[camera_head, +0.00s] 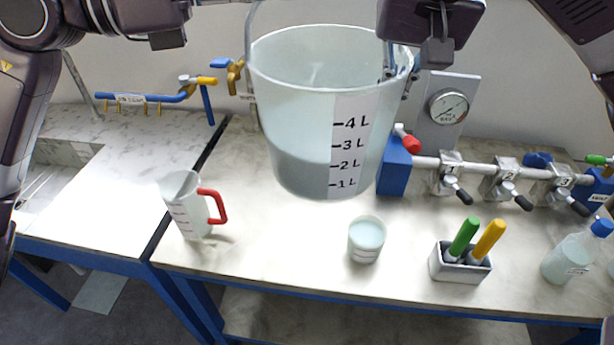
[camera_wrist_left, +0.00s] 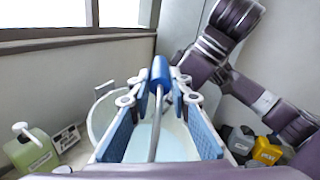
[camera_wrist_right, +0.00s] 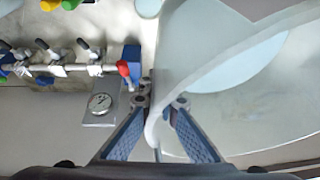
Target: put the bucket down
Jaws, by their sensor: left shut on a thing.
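The clear bucket (camera_head: 290,110), with 1 L to 4 L marks and pale liquid low inside, hangs upright above the table (camera_head: 270,235). Its wire handle rises out of the top of the head view. In the left wrist view my left gripper (camera_wrist_left: 158,95) is shut on the handle's blue grip (camera_wrist_left: 160,72), with the bucket (camera_wrist_left: 100,120) below. My right gripper (camera_head: 398,80) is at the bucket's right rim. In the right wrist view its fingers (camera_wrist_right: 161,103) close around the rim from both sides. The left fingers are out of the head view.
A red-handled jug (camera_head: 185,205) stands left of the bucket, and a small cup (camera_head: 366,240) in front. A valve pipe (camera_head: 475,168) with a gauge (camera_head: 449,107) runs behind. Table between jug and cup is clear.

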